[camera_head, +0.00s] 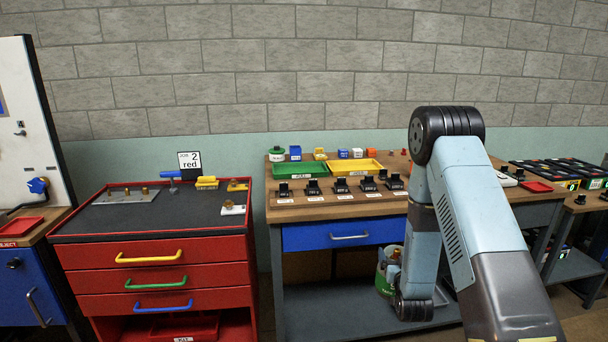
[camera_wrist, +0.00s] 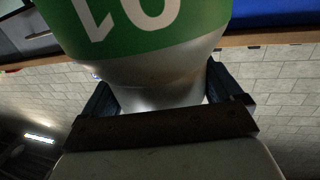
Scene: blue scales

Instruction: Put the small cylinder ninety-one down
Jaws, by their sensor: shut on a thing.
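The small cylinder (camera_wrist: 150,75) fills the top of the wrist view. It is silver with a green label, and its white digits appear upside down, which fits 91. My gripper (camera_wrist: 163,92) is shut on its narrower silver part, with one dark blue finger on each side. Its far end is cut off by the frame.
The bench bears a green tray (camera_head: 297,170), a yellow tray (camera_head: 352,166), several black holders and small coloured blocks. A red drawer cabinet (camera_head: 155,262) stands left. Dark trays (camera_head: 560,170) lie right.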

